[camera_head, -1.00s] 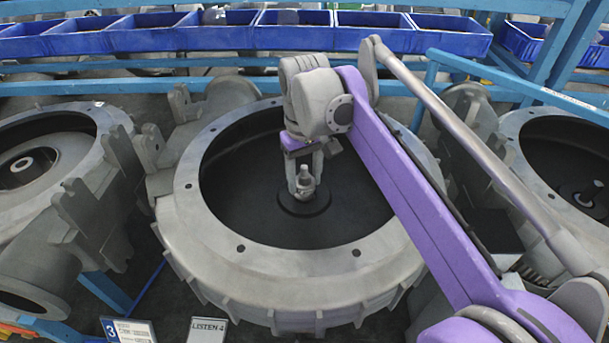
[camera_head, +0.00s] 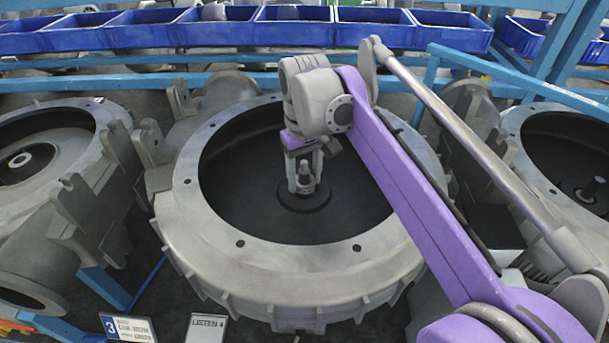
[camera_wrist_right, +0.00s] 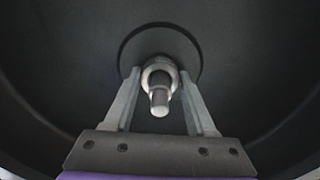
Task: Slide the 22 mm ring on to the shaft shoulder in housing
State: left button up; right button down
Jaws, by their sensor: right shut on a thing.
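The central housing (camera_head: 215,243) is a large grey round casting, open at the top, with a dark bowl inside. A stepped shaft (camera_head: 304,169) stands upright from the round dark boss at its centre. My right gripper (camera_head: 305,190) reaches down into the housing, a finger on each side of the shaft. In the right wrist view, the fingertips are shut on a small pale metal ring (camera_wrist_right: 148,70). The ring is around the shaft (camera_wrist_right: 160,100), low down near the boss. Whether it touches the shoulder is hidden. My left gripper is not in view.
Similar housings stand at left (camera_head: 113,112) and right (camera_head: 520,118). Blue bins (camera_head: 294,38) line the back behind a blue rail. Two label cards (camera_head: 130,329) stand at the front. The housing's rim surrounds my right gripper.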

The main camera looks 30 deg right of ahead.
jog(key=shift+f, duration=0.35)
dwell(0.4)
jog(key=shift+c, duration=0.7)
grip_release()
notch_tip(320, 180, up, 11)
jog(key=shift+f+p, duration=0.1)
jog(key=shift+p, duration=0.45)
